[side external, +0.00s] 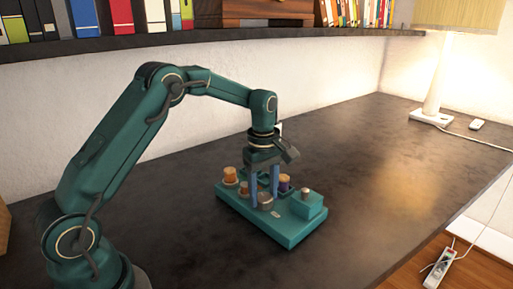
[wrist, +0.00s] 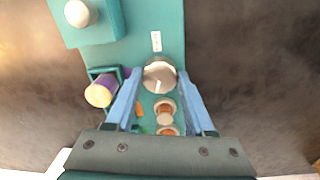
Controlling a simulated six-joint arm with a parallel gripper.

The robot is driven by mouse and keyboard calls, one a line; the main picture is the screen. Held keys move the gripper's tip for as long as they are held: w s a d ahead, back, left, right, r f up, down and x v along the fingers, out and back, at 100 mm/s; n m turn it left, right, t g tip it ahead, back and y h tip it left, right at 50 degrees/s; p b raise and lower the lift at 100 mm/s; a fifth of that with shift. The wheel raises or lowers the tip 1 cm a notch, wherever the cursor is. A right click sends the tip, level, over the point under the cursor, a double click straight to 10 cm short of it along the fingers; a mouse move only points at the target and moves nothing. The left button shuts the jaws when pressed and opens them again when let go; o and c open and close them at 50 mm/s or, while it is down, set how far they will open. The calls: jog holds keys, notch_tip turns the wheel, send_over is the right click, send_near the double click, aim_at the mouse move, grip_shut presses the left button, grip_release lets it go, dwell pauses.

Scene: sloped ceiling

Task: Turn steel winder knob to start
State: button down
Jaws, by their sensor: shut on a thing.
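The steel winder knob (side external: 265,202) is a round grey cap on a teal base (side external: 288,236). In the wrist view the steel knob (wrist: 159,73) sits between my fingertips, with a thin pale mark on its lower part. My gripper (side external: 264,193) points down over the base, and its blue fingers are shut on the knob's sides. It also shows in the wrist view (wrist: 158,76). A small white label (wrist: 156,41) lies on the base beside the knob; its text is too small to read.
Orange-topped spools (side external: 230,175) stand on the base behind the knob. A purple spool (side external: 284,184) sits in a holder (wrist: 104,74) close to one finger. A raised teal block (side external: 310,206) carries a pale button (wrist: 77,13).

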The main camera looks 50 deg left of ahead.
jog(key=m, duration=0.5)
jog(key=shift+m, duration=0.3)
jog(key=m, duration=1.3)
jog(key=shift+r+m, duration=0.1)
jog(key=shift+m, duration=0.2)
jog(key=m, duration=0.6)
jog(key=shift+w, duration=0.1)
jog(key=m, duration=0.6)
jog(key=shift+m, duration=0.4)
